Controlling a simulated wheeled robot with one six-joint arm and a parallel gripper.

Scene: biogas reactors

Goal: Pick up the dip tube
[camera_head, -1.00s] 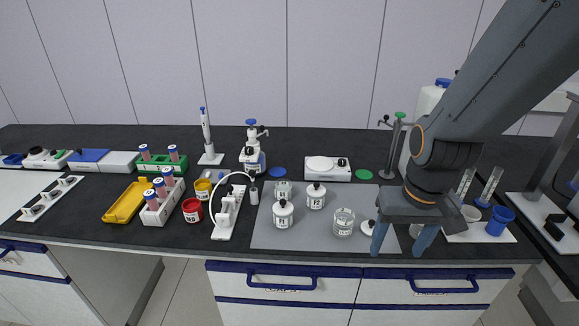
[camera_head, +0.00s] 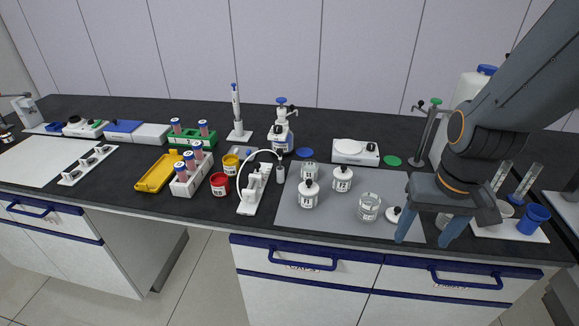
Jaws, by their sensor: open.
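A thin white curved tube (camera_head: 258,152) arches over a white stand (camera_head: 251,196) at the middle of the bench. A small grey-white cylinder (camera_head: 280,174) hangs at its right end. This is the likeliest dip tube, but I cannot tell for sure. My gripper (camera_head: 426,236) is at the right, pointing down with its two fingers apart and empty. It is over the right front of the grey mat (camera_head: 300,226), well to the right of the tube.
White bottles (camera_head: 308,194) (camera_head: 342,179) and glass beakers (camera_head: 369,207) (camera_head: 309,173) stand on the mat. A red cup (camera_head: 219,184) and a tube rack (camera_head: 187,183) are left of the stand. A white dispenser bottle (camera_head: 281,132) stands behind. A blue cup (camera_head: 533,219) is far right.

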